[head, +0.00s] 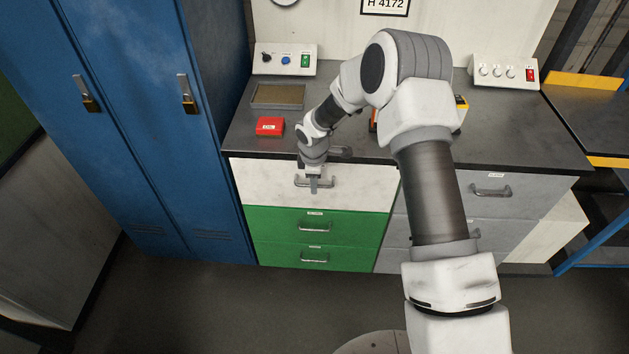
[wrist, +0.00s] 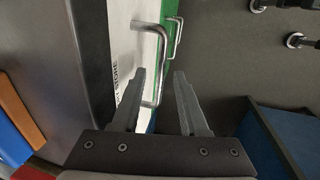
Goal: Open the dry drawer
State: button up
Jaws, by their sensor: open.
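The white top drawer (head: 362,190) on the left of the bench front looks closed, flush with the green drawers below. In the wrist view its white front (wrist: 122,35) carries a dark printed label, partly covered by a finger and only partly readable. Its metal bar handle (wrist: 162,50) also shows in the head view (head: 328,184). My gripper (head: 314,188) is at this handle, pointing down across the front. In the wrist view my gripper (wrist: 160,76) is open, and the handle bar appears between its two fingers. I cannot tell whether either finger touches it.
Two green drawers (head: 285,224) sit below, with grey drawers (head: 505,205) to the right. A blue locker (head: 150,110) stands close on the left. A red box (head: 270,126) and a tray (head: 278,95) lie on the bench top. The floor in front (head: 200,300) is clear.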

grip_shut()
dwell(1.4)
